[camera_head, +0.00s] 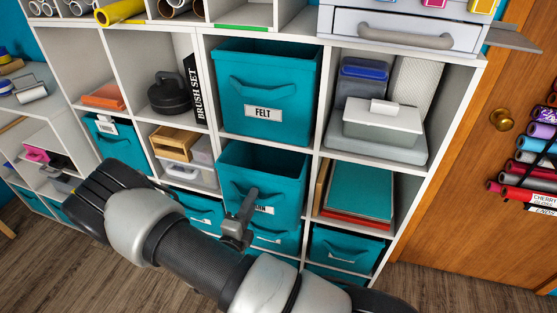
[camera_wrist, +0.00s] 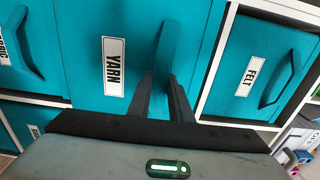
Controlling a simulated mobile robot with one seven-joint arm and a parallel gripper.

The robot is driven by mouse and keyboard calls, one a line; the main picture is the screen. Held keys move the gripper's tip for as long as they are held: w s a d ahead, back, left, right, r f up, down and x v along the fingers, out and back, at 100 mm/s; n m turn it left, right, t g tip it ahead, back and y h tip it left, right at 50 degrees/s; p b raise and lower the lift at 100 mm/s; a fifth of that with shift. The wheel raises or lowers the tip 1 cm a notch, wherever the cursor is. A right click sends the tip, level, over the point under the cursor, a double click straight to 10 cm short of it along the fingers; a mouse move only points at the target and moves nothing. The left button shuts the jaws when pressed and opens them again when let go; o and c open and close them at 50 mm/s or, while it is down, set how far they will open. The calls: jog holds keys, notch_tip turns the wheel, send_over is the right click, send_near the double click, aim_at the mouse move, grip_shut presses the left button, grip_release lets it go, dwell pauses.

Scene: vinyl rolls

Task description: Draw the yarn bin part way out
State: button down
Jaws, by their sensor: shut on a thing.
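The yarn bin (camera_head: 289,181) is a teal fabric box below the felt bin, and its front appears to stand out from the shelf. I see into its open top in the head view. In the wrist view, the yarn bin (camera_wrist: 90,20) fills the middle, with its white YARN label (camera_wrist: 113,67) turned sideways. My gripper (camera_wrist: 162,80) is shut on the bin's teal handle strap, one finger on each side. In the head view, my gripper (camera_head: 246,205) is in front of the bin and hides part of its label.
The felt bin (camera_head: 262,88) sits directly above; it also shows in the wrist view (camera_wrist: 262,70). More teal bins (camera_head: 345,248) fill the lower row. A stack of books (camera_head: 358,190) stands in the cubby to the right. A wooden door (camera_head: 470,190) is at far right.

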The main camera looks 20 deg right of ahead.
jog(key=shift+v, duration=1.65)
jog(key=c, duration=1.5)
grip_release()
jog(key=shift+c, duration=0.2)
jog(key=v, duration=0.9)
jog(key=shift+p, duration=0.4)
